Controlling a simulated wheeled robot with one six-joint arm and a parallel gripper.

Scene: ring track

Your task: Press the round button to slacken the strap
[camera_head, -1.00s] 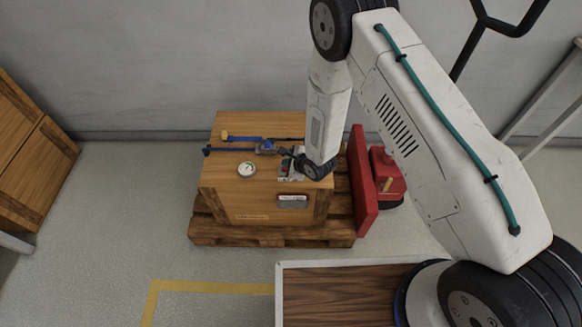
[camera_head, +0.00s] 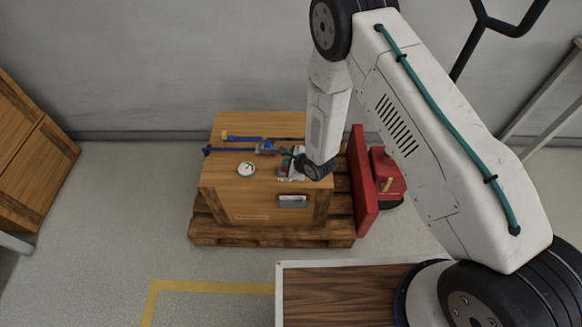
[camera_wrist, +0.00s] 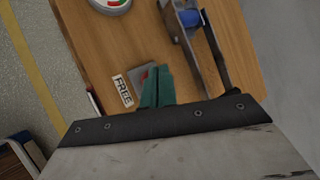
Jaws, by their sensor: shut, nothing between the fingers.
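A wooden crate (camera_head: 240,185) stands on a pallet. A blue strap (camera_head: 232,138) runs across its top to a metal ratchet buckle (camera_head: 265,149), which also shows in the wrist view (camera_wrist: 190,22). A round white dial (camera_head: 246,170) with red and green marks lies left of my gripper. A grey plate with a "FREE" label (camera_wrist: 122,91) sits on the crate top. My gripper (camera_wrist: 157,72) has teal fingers, closed together and empty, over this plate. No round button can be made out; the fingers cover part of the plate. I cannot tell whether they touch it.
A red upright panel (camera_head: 362,185) and a red object (camera_head: 386,175) stand right of the crate. A grey wall is behind. More wooden crates (camera_head: 30,150) stand at the left. The floor left of the pallet is clear, with a yellow line (camera_head: 200,287) in front.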

